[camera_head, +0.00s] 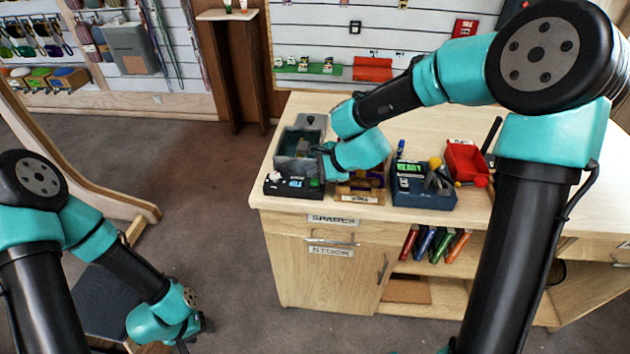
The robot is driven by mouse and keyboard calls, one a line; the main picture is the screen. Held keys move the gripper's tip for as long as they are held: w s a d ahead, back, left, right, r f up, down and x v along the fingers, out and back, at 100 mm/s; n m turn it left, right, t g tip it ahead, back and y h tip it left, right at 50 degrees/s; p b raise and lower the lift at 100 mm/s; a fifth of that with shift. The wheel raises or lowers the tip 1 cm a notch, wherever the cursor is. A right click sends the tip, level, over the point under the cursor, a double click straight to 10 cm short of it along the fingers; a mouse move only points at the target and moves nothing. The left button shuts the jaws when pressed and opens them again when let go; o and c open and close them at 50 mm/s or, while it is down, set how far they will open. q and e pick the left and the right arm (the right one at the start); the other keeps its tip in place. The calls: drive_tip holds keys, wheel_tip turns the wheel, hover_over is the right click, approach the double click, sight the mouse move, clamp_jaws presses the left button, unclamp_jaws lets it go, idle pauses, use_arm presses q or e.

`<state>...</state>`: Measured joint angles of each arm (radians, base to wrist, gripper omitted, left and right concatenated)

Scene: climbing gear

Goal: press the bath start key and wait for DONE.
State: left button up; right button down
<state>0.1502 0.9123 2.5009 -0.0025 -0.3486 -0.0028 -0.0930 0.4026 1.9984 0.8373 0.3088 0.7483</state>
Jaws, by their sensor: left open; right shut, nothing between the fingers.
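The bath (276,172) is a dark open-topped box at the left end of the wooden counter. Its front panel carries a small lit display (295,183), whose text is too small to read, and a green key (314,183) at the right end. My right gripper (324,164) is shut and empty, just above the panel's right end by the green key; I cannot tell whether it touches the key. My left gripper (203,328) is low at the lower left, well away from the counter, open and empty.
Right of the bath are a wooden tray (358,198), a blue box (425,198) with a green-lit display and tools, and a red bin (465,157). My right arm spans above the counter. The counter's back middle is clear.

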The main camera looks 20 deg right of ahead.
sight(315, 183)
idle(0.7)
drive_tip(key=shift+f, duration=0.45)
drive_tip(key=shift+f, duration=0.4)
idle(0.7)
drive_tip(key=shift+r, duration=0.85)
drive_tip(key=shift+r, duration=2.55)
drive_tip(key=shift+f, duration=0.1)
